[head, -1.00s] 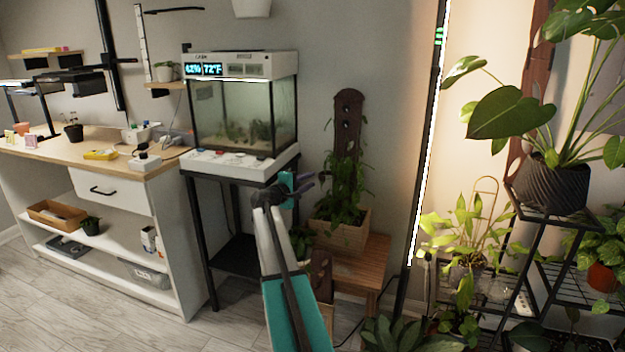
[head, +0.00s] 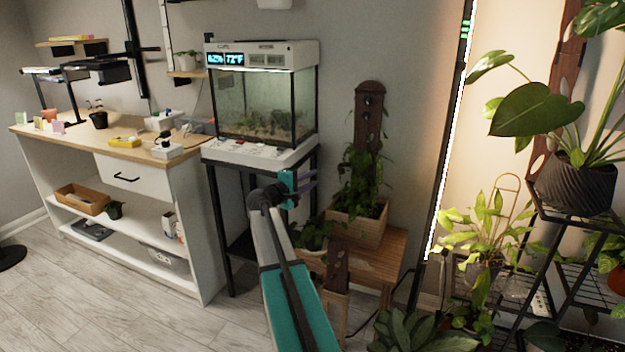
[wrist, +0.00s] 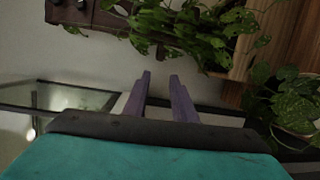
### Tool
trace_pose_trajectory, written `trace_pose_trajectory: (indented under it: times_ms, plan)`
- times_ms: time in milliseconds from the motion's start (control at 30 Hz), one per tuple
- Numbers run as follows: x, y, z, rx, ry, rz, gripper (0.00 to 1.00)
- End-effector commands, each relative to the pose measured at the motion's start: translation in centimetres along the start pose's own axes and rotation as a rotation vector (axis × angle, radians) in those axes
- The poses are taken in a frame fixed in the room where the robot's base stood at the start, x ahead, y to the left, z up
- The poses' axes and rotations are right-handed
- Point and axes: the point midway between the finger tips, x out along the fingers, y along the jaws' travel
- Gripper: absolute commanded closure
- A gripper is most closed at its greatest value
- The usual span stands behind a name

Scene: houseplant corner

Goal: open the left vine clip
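A tall brown plank (head: 368,105) stands in a wooden planter box (head: 360,226), with a leafy vine (head: 362,180) against it. Small dark fittings show on its upper part; I cannot tell which is the left vine clip, or whether it is open. In the wrist view, part of the plank (wrist: 98,17) with a dark fitting lies at the top left, and vine leaves (wrist: 180,25) hang at the top middle. My gripper (head: 310,183) is left of the vine, in front of the terrarium stand. Its two purple fingers (wrist: 160,76) are apart with nothing between them.
The planter stands on a wooden bench (head: 375,252). A glass terrarium (head: 265,105) on a black stand (head: 218,225) is to the left. A white workbench (head: 125,190) is farther left. A black plant rack (head: 548,255) is at right. Floor (head: 110,300) is clear at lower left.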

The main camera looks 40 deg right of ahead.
Motion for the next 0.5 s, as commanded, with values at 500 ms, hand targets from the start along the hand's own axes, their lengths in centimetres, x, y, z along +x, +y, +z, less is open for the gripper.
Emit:
trace_pose_trajectory:
  times_ms: [500]
  plan:
    - [3.1,-1.6,0.8,0.119,0.097,-0.021,1.00]
